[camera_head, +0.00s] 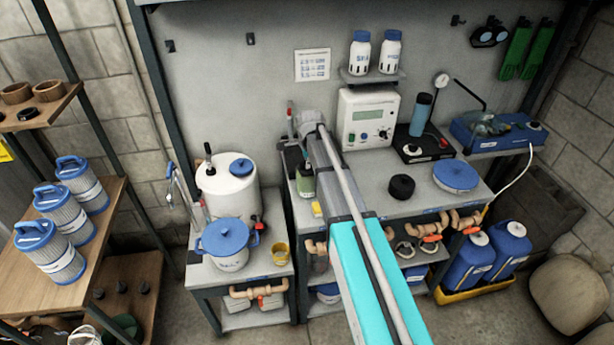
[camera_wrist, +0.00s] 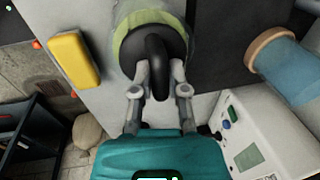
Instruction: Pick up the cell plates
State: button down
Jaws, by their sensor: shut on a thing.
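A black cap with a looped handle (camera_wrist: 157,62), which I take for the top of the cell plates, sits at the mouth of a green jar (camera_wrist: 124,40) in the wrist view. My gripper (camera_wrist: 158,78) has its two fingers closed on the loop from both sides. No plates show below the cap. In the head view the green jar (camera_head: 307,183) stands on the bench just left of my arm. My arm hides the gripper there.
A yellow block (camera_wrist: 74,60) lies beside the jar. A white control box (camera_head: 368,117) stands right of my arm. A black round piece (camera_head: 401,187) and a blue-lidded tub (camera_head: 456,177) are on the bench (camera_head: 430,208). A blue-lidded pot (camera_head: 227,245) stands on the lower left stand.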

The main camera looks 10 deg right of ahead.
jog(key=shift+r, duration=0.15)
notch_tip(320, 180, up, 18)
jog(key=p, duration=1.8)
jog(key=c, duration=1.3)
grip_release()
grip_shut()
jog(key=shift+f, duration=0.2)
